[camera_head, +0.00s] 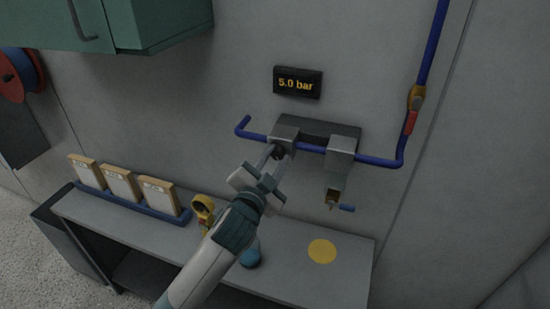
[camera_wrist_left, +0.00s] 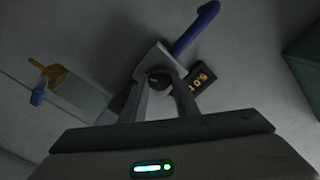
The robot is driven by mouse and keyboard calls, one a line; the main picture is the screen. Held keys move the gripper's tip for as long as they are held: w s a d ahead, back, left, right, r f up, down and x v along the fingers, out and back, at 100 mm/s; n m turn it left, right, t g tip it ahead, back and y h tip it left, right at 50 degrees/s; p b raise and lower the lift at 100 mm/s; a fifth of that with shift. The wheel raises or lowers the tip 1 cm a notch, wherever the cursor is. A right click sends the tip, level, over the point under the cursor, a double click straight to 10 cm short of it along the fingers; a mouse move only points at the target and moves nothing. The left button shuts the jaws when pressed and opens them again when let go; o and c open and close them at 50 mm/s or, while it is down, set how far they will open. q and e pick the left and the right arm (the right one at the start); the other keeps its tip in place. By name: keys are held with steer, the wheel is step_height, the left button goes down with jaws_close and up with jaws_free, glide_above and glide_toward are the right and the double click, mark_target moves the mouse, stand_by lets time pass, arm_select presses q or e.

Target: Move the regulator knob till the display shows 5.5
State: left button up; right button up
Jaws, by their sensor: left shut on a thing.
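The display (camera_head: 297,84) is a dark box on the wall and reads 5.0 bar in yellow. It also shows, tilted and partly hidden by a finger, in the left wrist view (camera_wrist_left: 202,79). The regulator (camera_head: 285,135) is a grey block on the blue pipe below the display. Its dark knob (camera_wrist_left: 159,78) sits on the block's underside. My left gripper (camera_head: 271,156) is shut on the knob, with one finger on each side of it; the fingers show in the left wrist view too (camera_wrist_left: 160,90). My right gripper is not in view.
A second grey block (camera_head: 342,147) with a brass outlet and blue lever hangs to the right. A red-handled valve (camera_head: 412,112) is on the pipe. Below, the bench (camera_head: 290,283) carries boxes (camera_head: 121,184), a yellow gauge-like object (camera_head: 203,210) and a yellow disc (camera_head: 322,251).

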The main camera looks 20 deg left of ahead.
arm_select(q)
steer(key=shift+m, duration=0.3)
steer(key=o, duration=1.1)
steer(key=shift+w, duration=0.1)
steer(key=shift+c, duration=0.2)
steer(key=shift+f, duration=0.1)
